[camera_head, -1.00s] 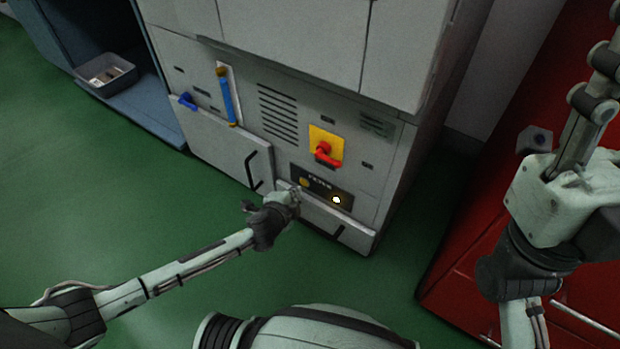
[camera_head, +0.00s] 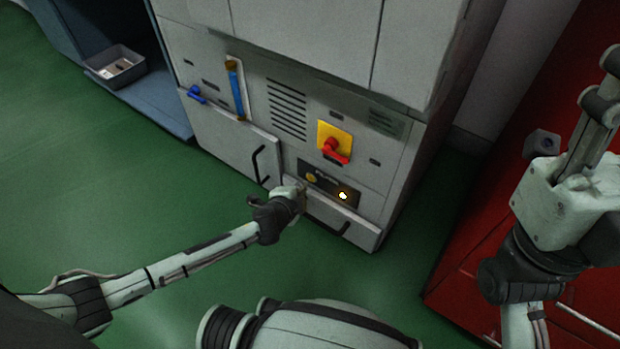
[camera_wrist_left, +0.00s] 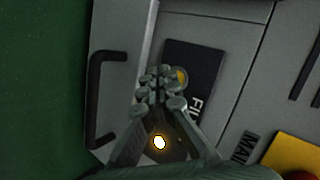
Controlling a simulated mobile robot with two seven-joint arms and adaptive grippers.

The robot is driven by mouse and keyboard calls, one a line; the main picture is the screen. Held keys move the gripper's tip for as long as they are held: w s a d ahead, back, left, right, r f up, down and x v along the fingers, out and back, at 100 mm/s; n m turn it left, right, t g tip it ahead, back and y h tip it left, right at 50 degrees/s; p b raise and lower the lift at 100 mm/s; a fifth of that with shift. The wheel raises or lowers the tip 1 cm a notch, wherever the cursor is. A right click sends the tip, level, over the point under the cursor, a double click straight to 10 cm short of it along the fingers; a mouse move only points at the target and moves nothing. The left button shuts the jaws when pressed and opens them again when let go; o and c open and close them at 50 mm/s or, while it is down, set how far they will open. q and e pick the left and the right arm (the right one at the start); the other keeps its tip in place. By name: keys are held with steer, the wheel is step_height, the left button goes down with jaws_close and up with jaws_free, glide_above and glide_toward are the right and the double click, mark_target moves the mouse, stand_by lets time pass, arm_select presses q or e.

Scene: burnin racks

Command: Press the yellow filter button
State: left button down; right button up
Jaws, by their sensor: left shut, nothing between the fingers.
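The yellow filter button (camera_head: 311,177) is a round button at the left end of a black panel (camera_head: 325,182) low on the grey machine. In the left wrist view the yellow button (camera_wrist_left: 181,76) shows just beside and partly behind my fingertips. My left gripper (camera_head: 301,187) is shut and empty, its tips close to the panel's left end. In the left wrist view the left gripper (camera_wrist_left: 155,78) points at the panel; I cannot tell whether it touches. My right gripper (camera_head: 598,85) is raised at the right, far from the panel; its jaw state is unclear.
A lit lamp (camera_head: 343,195) glows at the panel's right end. Above are a red rotary switch (camera_head: 335,150) on a yellow plate and a blue-handled lever (camera_head: 236,92). A black door handle (camera_head: 260,164) sticks out left of the panel. A red cabinet (camera_head: 470,250) stands at right.

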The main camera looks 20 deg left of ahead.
arm_select(q)
steer(key=shift+w, duration=0.1)
stand_by(0.3)
steer(key=shift+w+d, duration=0.15)
steer(key=shift+w, duration=0.15)
steer(key=shift+w+d, duration=0.15)
steer(key=shift+w, duration=0.25)
stand_by(0.8)
steer(key=shift+s, duration=0.1)
steer(key=shift+s+a+p, duration=0.3)
steer(key=shift+s+p, duration=0.05)
steer(key=shift+s, duration=0.35)
steer(key=shift+s, duration=0.1)
steer(key=shift+s+a, duration=0.1)
steer(key=shift+s, duration=0.2)
steer(key=shift+s+a+p, duration=0.15)
steer(key=shift+s+a, duration=0.1)
steer(key=shift+s, duration=0.4)
steer(key=shift+s+a+p, duration=0.2)
steer(key=shift+s+a, duration=0.05)
steer(key=shift+s, duration=0.4)
steer(key=shift+s+a+p, duration=0.15)
steer(key=shift+s+a, duration=0.1)
steer(key=shift+s, duration=0.4)
